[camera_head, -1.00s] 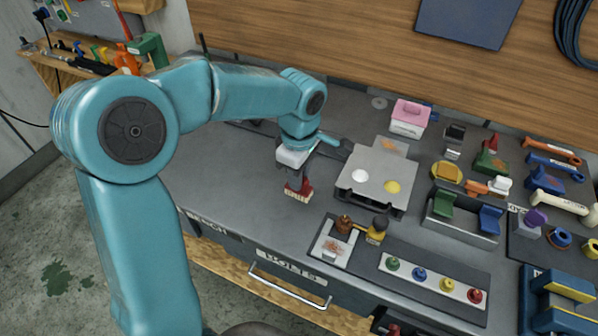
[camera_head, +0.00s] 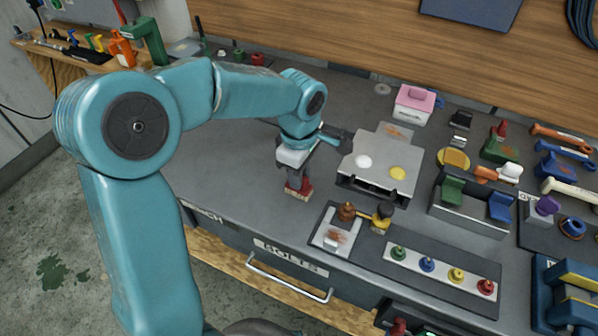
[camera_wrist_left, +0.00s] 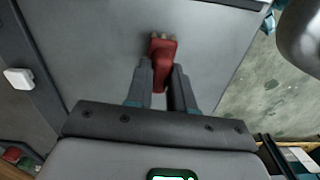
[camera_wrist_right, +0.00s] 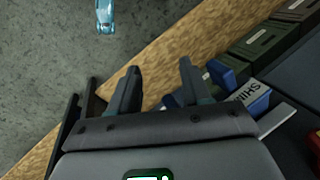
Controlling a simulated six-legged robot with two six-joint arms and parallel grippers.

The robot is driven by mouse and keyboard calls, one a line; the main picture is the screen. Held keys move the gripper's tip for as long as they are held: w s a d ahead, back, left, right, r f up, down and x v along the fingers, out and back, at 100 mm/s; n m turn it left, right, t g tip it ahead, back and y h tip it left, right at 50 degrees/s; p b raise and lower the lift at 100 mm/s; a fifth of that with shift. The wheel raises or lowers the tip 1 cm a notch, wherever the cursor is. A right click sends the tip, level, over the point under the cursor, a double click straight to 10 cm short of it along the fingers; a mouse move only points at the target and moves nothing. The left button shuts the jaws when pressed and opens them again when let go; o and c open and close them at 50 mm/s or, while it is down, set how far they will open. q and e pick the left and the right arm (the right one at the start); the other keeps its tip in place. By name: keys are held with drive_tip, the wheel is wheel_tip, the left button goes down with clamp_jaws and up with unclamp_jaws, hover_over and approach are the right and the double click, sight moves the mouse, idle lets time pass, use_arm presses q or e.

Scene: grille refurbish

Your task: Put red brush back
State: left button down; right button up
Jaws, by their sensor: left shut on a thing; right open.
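The red brush (camera_head: 300,188) is in my left gripper (camera_head: 296,174), bristles down, over the grey bench left of the metal plate with a white and a yellow spot. I cannot tell whether the bristles touch the bench. In the left wrist view, the fingers of my left gripper (camera_wrist_left: 161,78) are shut on the red handle of the brush (camera_wrist_left: 164,52), and its pale bristles point away. My right gripper (camera_wrist_right: 160,70) is open and empty in the right wrist view, above the wooden bench edge. It is not clearly seen in the head view.
The metal plate (camera_head: 376,178) stands right of the brush. A tray with a brown pot and a yellow brush (camera_head: 382,218) lies in front of it. A strip with coloured knobs (camera_head: 440,270) is at front right. Bare bench (camera_head: 235,165) lies left of the brush.

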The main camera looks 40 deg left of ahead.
use_arm(q)
drive_tip(key=shift+f, duration=0.25)
idle(0.4)
drive_tip(key=c, duration=0.9)
unclamp_jaws()
drive_tip(key=shift+r, duration=0.1)
wheel_tip(320, 180, up, 16)
drive_tip(key=p, duration=0.1)
